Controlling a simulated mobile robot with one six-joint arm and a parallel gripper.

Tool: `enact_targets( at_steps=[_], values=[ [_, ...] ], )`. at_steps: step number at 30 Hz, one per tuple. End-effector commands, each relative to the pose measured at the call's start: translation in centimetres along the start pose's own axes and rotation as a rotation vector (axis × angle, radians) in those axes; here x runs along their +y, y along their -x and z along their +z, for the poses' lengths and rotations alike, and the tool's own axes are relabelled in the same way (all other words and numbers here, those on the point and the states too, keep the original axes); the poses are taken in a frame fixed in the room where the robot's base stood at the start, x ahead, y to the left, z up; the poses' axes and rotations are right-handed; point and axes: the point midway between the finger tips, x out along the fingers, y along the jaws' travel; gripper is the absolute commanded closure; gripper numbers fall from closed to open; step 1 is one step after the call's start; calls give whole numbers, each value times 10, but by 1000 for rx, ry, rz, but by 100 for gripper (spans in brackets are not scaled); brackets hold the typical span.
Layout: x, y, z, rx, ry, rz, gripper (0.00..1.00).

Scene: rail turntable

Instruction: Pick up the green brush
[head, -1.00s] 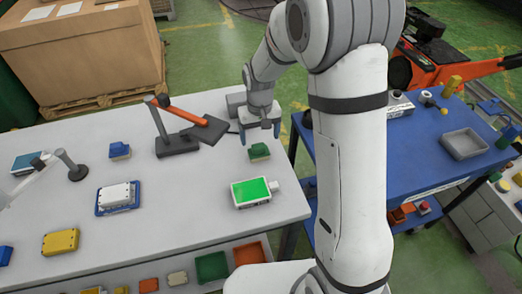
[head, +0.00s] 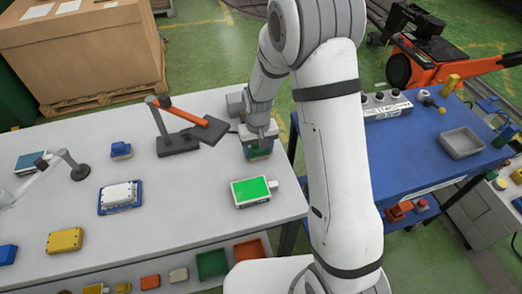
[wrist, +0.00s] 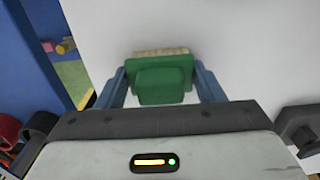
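The green brush (head: 260,155) lies on the grey-white table (head: 215,227), near its right edge and behind the device with the green screen. My gripper (head: 260,152) is down over it, partly hiding it in the head view. In the wrist view the brush (wrist: 163,78) shows a green body and a pale bristle edge on its far side. It sits between the two blue fingers of my gripper (wrist: 161,80), one on each side. The fingers look spread, close to the brush's sides; I cannot tell whether they touch it.
A green-screened device (head: 251,191) stands in front of the brush. A dark stand with an orange arm (head: 188,112) is to the left. A blue block (head: 121,150) and a white box on a blue tray (head: 119,195) lie further left. A blue table (head: 425,150) stands right.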

Motion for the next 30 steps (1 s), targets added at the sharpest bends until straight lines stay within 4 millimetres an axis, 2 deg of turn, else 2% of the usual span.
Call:
enact_targets(
  at_steps=[1,9,17,22,30],
  values=[
    [0,0,0,0,0,0,43],
    [0,0,0,0,1,0,64],
    [-1,3,0,2,1,0,64],
    [-1,24,-1,6,1,0,64],
    [-1,77,-1,6,2,0,64]
  ],
)
